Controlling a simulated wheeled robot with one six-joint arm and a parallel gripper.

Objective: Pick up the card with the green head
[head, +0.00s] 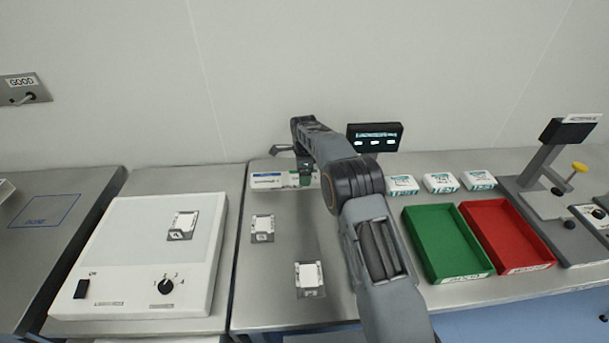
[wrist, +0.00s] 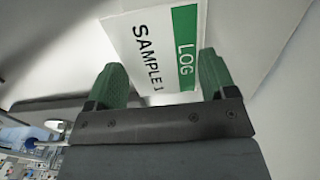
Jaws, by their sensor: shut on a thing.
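The card with the green head (wrist: 150,45) fills the upper middle of the wrist view, its green band reading LOG and its white part SAMPLE 1. My gripper (wrist: 162,75) is shut on it, with a green finger at each side of the card. In the head view, my gripper (head: 304,178) is at the back of the middle bench, in front of the wall. It is small and partly hidden by my own arm there, so the card's exact height above the bench is unclear.
Small blocks with white labels (head: 262,229) (head: 309,277) stand on the middle bench. Another is on the white light box (head: 118,235). A dark display (head: 375,137), white boxes (head: 441,183), a green tray (head: 411,230) and a red tray (head: 550,256) are to the right.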

